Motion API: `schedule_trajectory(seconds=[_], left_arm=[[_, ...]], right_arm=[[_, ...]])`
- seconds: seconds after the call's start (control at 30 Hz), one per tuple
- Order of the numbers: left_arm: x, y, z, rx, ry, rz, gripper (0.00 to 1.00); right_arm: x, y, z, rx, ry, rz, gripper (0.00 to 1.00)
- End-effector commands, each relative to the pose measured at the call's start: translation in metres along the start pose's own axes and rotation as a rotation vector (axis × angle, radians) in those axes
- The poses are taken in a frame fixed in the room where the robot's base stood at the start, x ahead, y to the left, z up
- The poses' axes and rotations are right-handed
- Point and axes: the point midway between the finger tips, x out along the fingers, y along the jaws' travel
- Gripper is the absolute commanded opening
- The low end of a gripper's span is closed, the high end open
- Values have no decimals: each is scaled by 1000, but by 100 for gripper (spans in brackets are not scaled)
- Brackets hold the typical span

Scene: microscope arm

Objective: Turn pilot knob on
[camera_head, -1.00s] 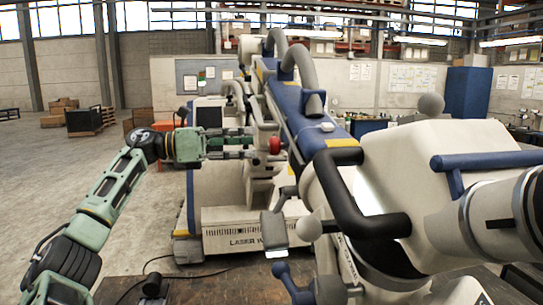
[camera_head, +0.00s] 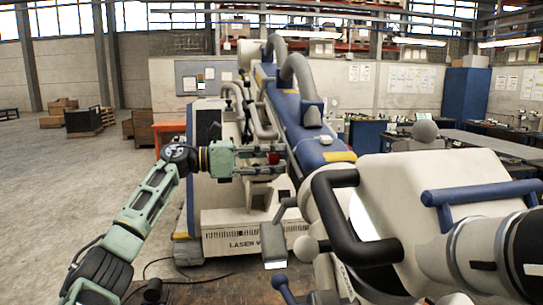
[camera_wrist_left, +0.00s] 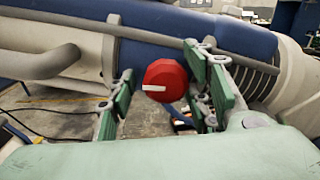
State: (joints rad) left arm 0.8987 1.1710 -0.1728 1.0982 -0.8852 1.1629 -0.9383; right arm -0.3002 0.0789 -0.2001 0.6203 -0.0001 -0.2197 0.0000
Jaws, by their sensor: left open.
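The red pilot knob (camera_head: 273,157) sits on the microscope arm, in the middle of the head view. In the left wrist view the knob (camera_wrist_left: 165,80) shows a white pointer mark that lies nearly level, toward the left. My left gripper (camera_head: 281,159) reaches in from the left, with its fingers around the knob in the head view. In the wrist view its green fingers stand open on both sides of the knob, with gaps visible. I cannot tell how deep the knob sits between them. My right gripper is not in view.
The blue and white microscope arm (camera_head: 305,135) runs behind and right of the knob. A black handle (camera_head: 340,225) and a large white housing (camera_head: 430,185) fill the right foreground. A white base cabinet (camera_head: 235,222) stands below. Open floor (camera_head: 60,190) lies to the left.

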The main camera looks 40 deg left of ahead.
Motion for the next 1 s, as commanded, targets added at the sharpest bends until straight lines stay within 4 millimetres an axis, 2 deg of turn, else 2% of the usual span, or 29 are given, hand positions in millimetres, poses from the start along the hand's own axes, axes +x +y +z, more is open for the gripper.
schedule_trajectory(seconds=[0.07, 0.5, 0.8, 1.0], left_arm=[[0, 0, 0, 0, 0, 0, 44], [-1, 0, 0, -1, 0, 2, 5], [-1, 1, 0, -104, -1, 3, 5], [-1, 1, 0, -108, -2, 3, 5]], right_arm=[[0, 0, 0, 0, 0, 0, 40], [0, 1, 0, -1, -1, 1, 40], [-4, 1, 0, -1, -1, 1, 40], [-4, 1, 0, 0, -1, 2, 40]])
